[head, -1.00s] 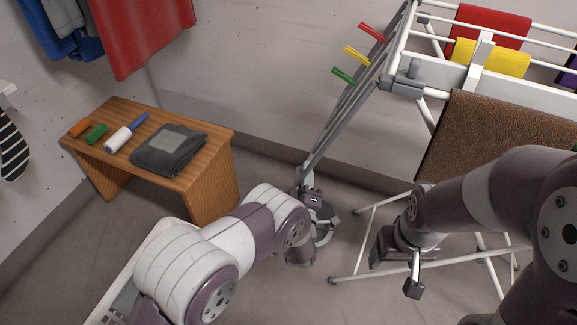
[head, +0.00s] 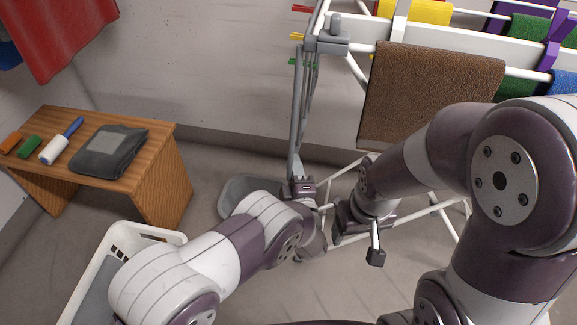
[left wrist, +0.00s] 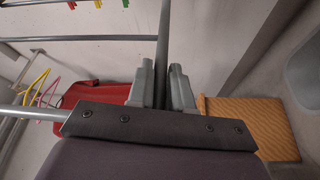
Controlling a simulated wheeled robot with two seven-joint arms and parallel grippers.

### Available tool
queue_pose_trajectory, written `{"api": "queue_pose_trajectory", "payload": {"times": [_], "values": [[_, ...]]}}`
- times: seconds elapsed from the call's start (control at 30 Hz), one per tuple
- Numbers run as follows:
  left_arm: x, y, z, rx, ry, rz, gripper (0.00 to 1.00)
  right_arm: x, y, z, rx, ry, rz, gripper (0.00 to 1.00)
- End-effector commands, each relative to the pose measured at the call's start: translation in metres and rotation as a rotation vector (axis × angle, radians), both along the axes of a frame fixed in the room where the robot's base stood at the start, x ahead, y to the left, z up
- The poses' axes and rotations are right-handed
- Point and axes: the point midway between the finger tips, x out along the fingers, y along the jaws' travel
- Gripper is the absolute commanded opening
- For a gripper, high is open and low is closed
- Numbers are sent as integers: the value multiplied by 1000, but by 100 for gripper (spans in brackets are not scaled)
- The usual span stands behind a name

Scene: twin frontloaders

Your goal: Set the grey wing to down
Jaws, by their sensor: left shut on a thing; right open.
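The grey wing (head: 297,115) is a frame of grey bars hanging from a grey hinge block (head: 328,42) at the left end of the white drying rack. It now runs steeply down, close to vertical, seen nearly edge-on. My left gripper (head: 302,188) is at its lower end, shut on a grey bar. In the left wrist view that bar (left wrist: 164,45) passes between the two fingertips (left wrist: 162,88). My right gripper (head: 358,238) is open and empty, low in front of the rack and to the right of the wing.
A brown towel (head: 425,95) hangs on the rack's front rail, above my right forearm. A wooden bench (head: 160,170) with a folded grey cloth (head: 108,150) stands at the left. A white basket (head: 90,255) and a grey tub (head: 240,190) are on the floor.

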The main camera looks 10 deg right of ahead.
Motion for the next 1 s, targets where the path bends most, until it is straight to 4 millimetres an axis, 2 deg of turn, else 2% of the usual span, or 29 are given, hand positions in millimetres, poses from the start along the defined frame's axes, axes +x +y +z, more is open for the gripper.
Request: {"api": "queue_pose_trajectory", "payload": {"times": [0.47,0.5,0.53,1.0], "values": [[-1,-1,-3,-3,7,-2,0,0,0,-1,0,0,0,72],[-1,-1,-3,-3,7,-2,30,0,0,-1,0,0,0,72],[-1,-1,-2,-3,7,-2,40,0,0,-1,0,0,0,72],[3,-2,-3,-5,3,-1,41,0,0,-6,0,0,0,72]]}}
